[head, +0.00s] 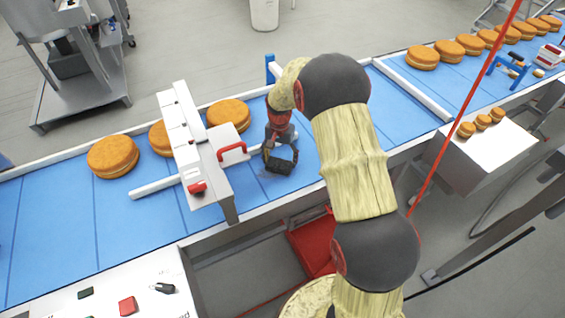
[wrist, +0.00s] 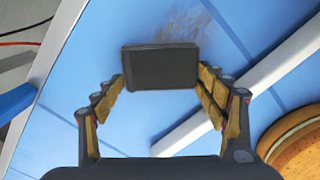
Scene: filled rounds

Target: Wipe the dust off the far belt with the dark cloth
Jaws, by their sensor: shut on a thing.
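My gripper (head: 280,150) is over the blue belt (head: 230,195) and shut on a dark, flat block-like thing, the dark cloth (head: 279,165). In the wrist view the cloth (wrist: 160,68) sits between the two fingers of my gripper (wrist: 160,85). A greyish-brown dust smudge (wrist: 190,22) lies on the belt (wrist: 100,45) just beyond the cloth. In the head view the dust is mostly hidden by my gripper. I cannot tell whether the cloth touches the belt.
A white gate with a red handle (head: 233,152) spans the belt left of my gripper. Orange-brown rounds (head: 113,156) lie on the belt, one (head: 228,113) close behind the gate. A white rail (wrist: 245,90) runs along the belt beside my gripper. More rounds (head: 422,58) lie at right.

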